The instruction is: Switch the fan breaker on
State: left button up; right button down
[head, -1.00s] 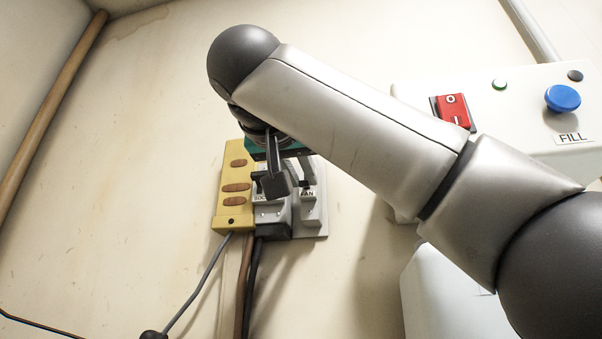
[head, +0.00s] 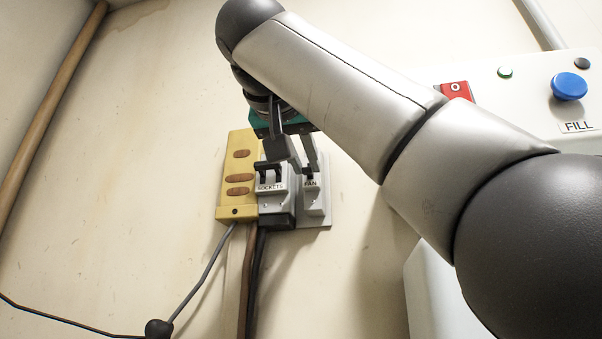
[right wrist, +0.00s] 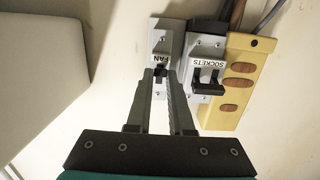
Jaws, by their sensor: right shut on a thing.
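The fan breaker (head: 316,203) is a grey unit with a FAN label, on the wall plate right of the sockets breaker. Its small black lever (right wrist: 160,71) is between the fingertips of my right gripper (right wrist: 159,77) in the right wrist view. My right gripper also shows in the head view (head: 297,161), reaching down to the lever from above. It is shut on the lever. The fingers partly hide the lever, so its exact position is hard to tell. My left gripper is not in view.
The sockets breaker (head: 272,187), with a wider black lever, stands close beside the fan breaker. A yellow block (head: 237,196) with brown ovals is left of it. Cables hang below. A panel with a red switch (head: 456,91) and blue FILL button (head: 569,86) is at right.

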jog(key=shift+r, duration=0.15)
jog(key=c, duration=0.8)
grip_release()
jog(key=shift+d, duration=0.1)
